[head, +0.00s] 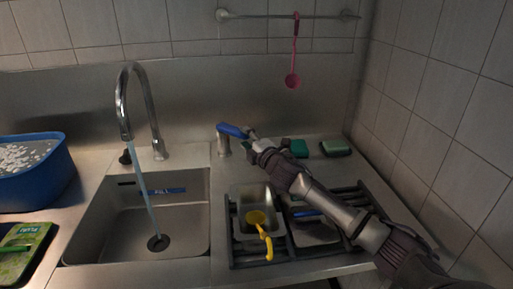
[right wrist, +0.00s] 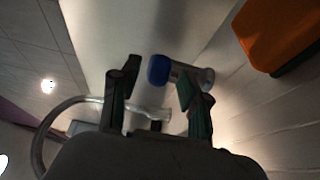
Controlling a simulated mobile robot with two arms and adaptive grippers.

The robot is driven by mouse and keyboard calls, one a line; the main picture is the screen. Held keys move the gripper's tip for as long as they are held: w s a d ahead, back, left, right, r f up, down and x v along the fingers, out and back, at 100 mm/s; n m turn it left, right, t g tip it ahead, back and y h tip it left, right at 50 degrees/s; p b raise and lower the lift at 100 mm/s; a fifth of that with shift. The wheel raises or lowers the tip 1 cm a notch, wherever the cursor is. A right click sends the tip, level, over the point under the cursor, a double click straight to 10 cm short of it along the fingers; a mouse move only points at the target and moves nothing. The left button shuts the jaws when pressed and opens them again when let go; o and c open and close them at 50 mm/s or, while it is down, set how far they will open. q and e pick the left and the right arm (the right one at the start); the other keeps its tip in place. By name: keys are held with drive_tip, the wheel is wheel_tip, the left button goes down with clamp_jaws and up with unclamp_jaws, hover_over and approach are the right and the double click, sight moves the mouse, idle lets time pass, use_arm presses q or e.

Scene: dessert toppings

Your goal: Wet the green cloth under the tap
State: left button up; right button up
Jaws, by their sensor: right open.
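The curved metal tap (head: 140,95) stands behind the sink (head: 110,215), and a stream of water (head: 147,190) runs from it to the drain. A short metal post with a blue handle (head: 232,130) stands to its right. My right gripper (head: 252,142) is open beside this handle. In the right wrist view, the blue end (right wrist: 158,70) shows between the fingertips of the gripper (right wrist: 158,95); I cannot tell whether they touch. A dark green folded or block-shaped piece (head: 299,148) lies on the back ledge; I cannot tell whether it is the cloth. My left gripper is out of view.
A green sponge (head: 335,148) lies at the back right. A rack (head: 235,248) holds a metal tub (head: 247,197) with a yellow ladle (head: 257,218). A blue basin (head: 35,185) and a green packet (head: 20,252) are at left. A pink spoon (head: 292,80) hangs from the rail.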

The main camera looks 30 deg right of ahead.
drive_tip(key=s, duration=0.6)
drive_tip(key=shift+s+d, duration=0.15)
drive_tip(key=shift+s, duration=0.2)
